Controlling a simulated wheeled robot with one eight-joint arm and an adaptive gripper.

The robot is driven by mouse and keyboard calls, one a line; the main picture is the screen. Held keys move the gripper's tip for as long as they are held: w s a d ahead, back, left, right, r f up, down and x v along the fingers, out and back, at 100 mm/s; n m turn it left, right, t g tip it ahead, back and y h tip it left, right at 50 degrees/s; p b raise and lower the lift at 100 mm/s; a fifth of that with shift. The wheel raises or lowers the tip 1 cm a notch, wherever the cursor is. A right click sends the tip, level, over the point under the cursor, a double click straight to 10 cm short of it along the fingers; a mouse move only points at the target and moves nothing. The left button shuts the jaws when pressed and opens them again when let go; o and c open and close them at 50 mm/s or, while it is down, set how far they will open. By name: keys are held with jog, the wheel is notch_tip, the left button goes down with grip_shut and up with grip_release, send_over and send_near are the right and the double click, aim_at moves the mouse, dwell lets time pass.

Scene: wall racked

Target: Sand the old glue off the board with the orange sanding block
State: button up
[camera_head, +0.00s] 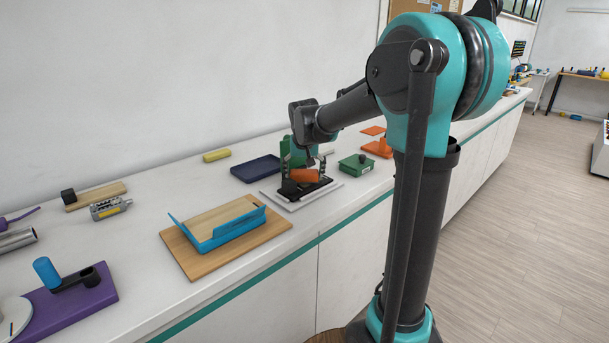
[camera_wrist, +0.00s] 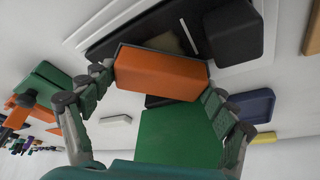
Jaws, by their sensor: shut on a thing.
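The orange sanding block (camera_head: 305,175) is in my gripper (camera_head: 304,169), just over a black holder (camera_head: 322,185) on a pale plate (camera_head: 275,197). In the wrist view the orange block (camera_wrist: 160,72) lies across between the two fingers of my gripper (camera_wrist: 161,84), which are shut on its ends. I cannot tell whether the block touches the holder. A light wooden board (camera_head: 213,218) lies in a blue frame (camera_head: 228,235) on a larger wooden base (camera_head: 185,258), left of my gripper. I cannot make out the old glue clearly.
A dark blue tray (camera_head: 255,168) lies behind the holder, and a green box (camera_head: 356,165) stands to its right. A metal device (camera_head: 108,208) and a purple base (camera_head: 70,305) with a blue handle are farther left. The wall runs behind the counter.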

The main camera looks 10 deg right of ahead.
aim_at(304, 171)
jog(key=shift+r, duration=3.2)
